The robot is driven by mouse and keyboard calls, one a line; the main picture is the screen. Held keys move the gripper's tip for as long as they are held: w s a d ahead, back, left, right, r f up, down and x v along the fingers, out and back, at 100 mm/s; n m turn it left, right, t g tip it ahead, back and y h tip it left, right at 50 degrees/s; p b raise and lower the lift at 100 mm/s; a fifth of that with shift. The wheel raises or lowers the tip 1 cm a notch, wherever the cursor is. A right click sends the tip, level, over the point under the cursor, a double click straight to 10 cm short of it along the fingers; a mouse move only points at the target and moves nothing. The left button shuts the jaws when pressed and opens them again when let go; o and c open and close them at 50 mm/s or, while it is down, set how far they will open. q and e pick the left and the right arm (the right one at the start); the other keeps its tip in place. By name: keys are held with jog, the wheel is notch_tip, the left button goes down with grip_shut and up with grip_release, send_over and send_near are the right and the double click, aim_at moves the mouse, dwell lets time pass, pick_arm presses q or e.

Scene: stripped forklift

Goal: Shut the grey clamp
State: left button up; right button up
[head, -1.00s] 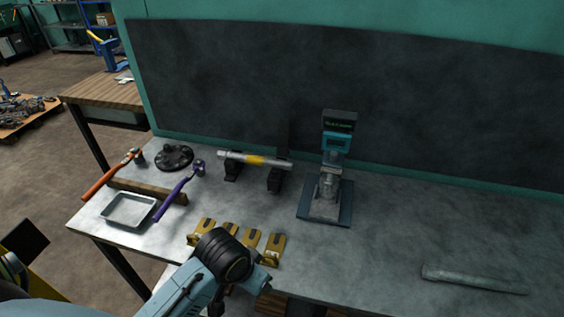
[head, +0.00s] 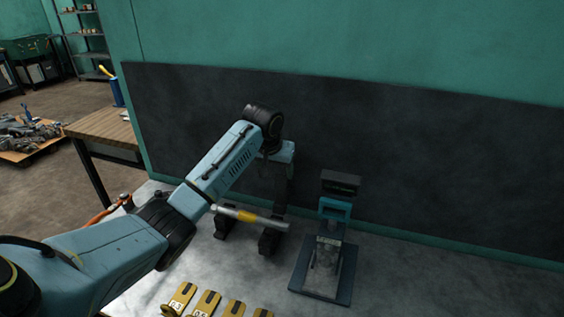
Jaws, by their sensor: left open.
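A pale rod with a yellow band (head: 246,216) lies across two dark supports. A tall dark grey upright piece (head: 281,190) stands at the right support (head: 270,240); it looks like the clamp's arm, raised away from the rod. My left gripper (head: 284,158) is at the top of this upright, at the end of my bent arm. Its fingers are small and dark here and are open; I cannot tell whether they touch the upright. My right gripper is out of view.
Several yellow blocks (head: 207,302) sit at the front edge. A dark panel (head: 430,170) rises behind. The bench's right side looks clear.

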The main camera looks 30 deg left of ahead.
pick_arm(q)
send_over(281, 187)
jog(key=s, duration=0.3)
jog(key=f, duration=0.4)
jog(key=shift+w+d+f+b, duration=0.15)
jog(key=shift+w+d+b, duration=0.05)
jog(key=shift+w+b, duration=0.1)
jog(key=b+x, duration=0.1)
jog(key=x, duration=0.5)
jog(key=shift+w+f, duration=0.2)
jog(key=shift+b+x, duration=0.45)
jog(key=shift+x, duration=0.3)
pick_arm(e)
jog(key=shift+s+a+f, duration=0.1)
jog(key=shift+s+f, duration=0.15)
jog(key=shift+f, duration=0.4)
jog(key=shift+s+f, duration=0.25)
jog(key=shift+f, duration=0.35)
pick_arm(q)
jog(key=shift+a, duration=0.1)
jog(key=c, duration=1.2)
jog(key=o, duration=0.8)
